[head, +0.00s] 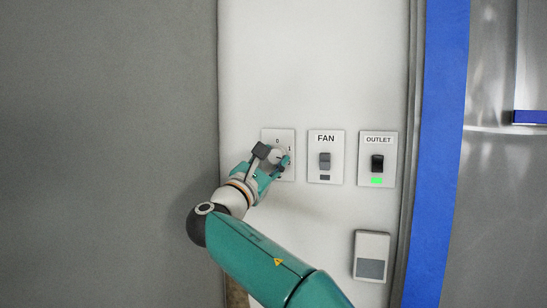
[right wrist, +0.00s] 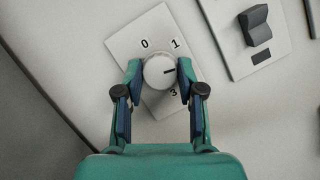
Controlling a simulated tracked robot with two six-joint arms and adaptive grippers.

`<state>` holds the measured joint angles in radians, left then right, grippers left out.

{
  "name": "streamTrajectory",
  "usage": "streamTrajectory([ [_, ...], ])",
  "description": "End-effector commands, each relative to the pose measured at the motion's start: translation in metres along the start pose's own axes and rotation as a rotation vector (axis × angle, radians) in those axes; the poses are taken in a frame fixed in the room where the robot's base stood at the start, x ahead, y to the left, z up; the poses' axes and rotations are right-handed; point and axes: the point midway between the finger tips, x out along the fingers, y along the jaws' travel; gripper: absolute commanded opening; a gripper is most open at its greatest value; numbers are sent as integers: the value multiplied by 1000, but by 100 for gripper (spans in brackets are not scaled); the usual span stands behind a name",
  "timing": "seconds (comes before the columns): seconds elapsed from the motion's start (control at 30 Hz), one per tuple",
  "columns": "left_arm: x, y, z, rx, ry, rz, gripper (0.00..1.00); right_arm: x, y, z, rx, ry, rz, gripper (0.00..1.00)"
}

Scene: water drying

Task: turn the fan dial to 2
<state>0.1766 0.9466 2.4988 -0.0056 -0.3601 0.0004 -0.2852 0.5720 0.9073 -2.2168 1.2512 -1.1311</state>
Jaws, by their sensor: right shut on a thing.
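The fan dial (right wrist: 158,70) is a round pale knob on a white plate (right wrist: 130,43). In the right wrist view the plate is tilted and shows 0, 1 and 3. The dark mark on the dial points right, between 1 and 3, at the spot covered by a finger; no 2 is visible. My right gripper (right wrist: 161,73) is shut on the dial, one finger on each side. In the head view the right gripper (head: 274,158) is at the plate (head: 270,134), covering its lower left and part of the dial (head: 277,156). My left gripper is not in view.
Right of the dial plate are the FAN switch (head: 325,160) with a grey rocker and the OUTLET switch (head: 377,163) with a lit green light. A pale box (head: 371,256) is lower right. A blue strip (head: 438,150) runs down the right; the grey left wall is bare.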

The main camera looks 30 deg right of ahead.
Motion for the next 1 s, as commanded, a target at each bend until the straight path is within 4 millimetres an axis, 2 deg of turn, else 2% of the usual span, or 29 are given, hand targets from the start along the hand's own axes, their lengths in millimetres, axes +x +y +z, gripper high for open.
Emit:
streamTrajectory([
  [0.4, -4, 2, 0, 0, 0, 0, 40, 0, 2, 0, 241, 0, -97, 3],
  [1.0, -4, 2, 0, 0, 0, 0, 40, 0, 1, 0, 287, 0, -119, 3],
])
